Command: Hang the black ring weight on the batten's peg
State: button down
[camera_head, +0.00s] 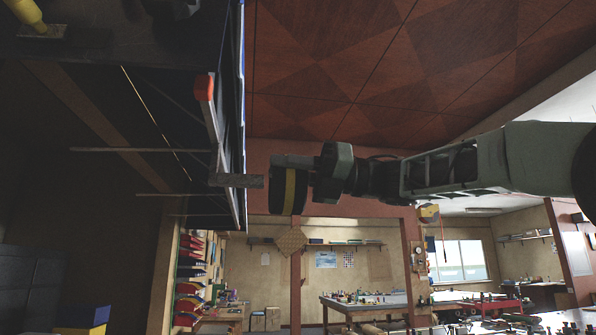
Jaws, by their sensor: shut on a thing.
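The black ring weight (277,193), seen nearly edge-on with a yellow band round it, is at the end of my gripper (296,181), which comes in from the right. The gripper is shut on the weight; a finger shows along its top edge, and the other is hard to make out. The peg (242,181) is a short grey bar pointing right from the batten (222,130) on the dark structure at left. The peg's tip is just left of the weight, at about mid-height, with a narrow gap in the picture. The weight's hole is hidden.
A red-orange end piece (204,88) sticks out above the peg. Thin rods (140,150) cross the dark structure at left. Benches (365,306) and shelves stand far behind. The space around my arm looks free.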

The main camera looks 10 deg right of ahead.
aim_at(239, 176)
jog(key=a+f+b, duration=0.1)
jog(key=a+b, duration=0.1)
jog(key=a, duration=0.6)
jog(key=shift+f, duration=0.25)
dwell(0.4)
jog(key=shift+w, duration=0.1)
jog(key=c, duration=1.3)
grip_release()
jog(key=shift+o, duration=0.2)
jog(key=shift+w+f, duration=0.1)
jog(key=shift+f, duration=0.1)
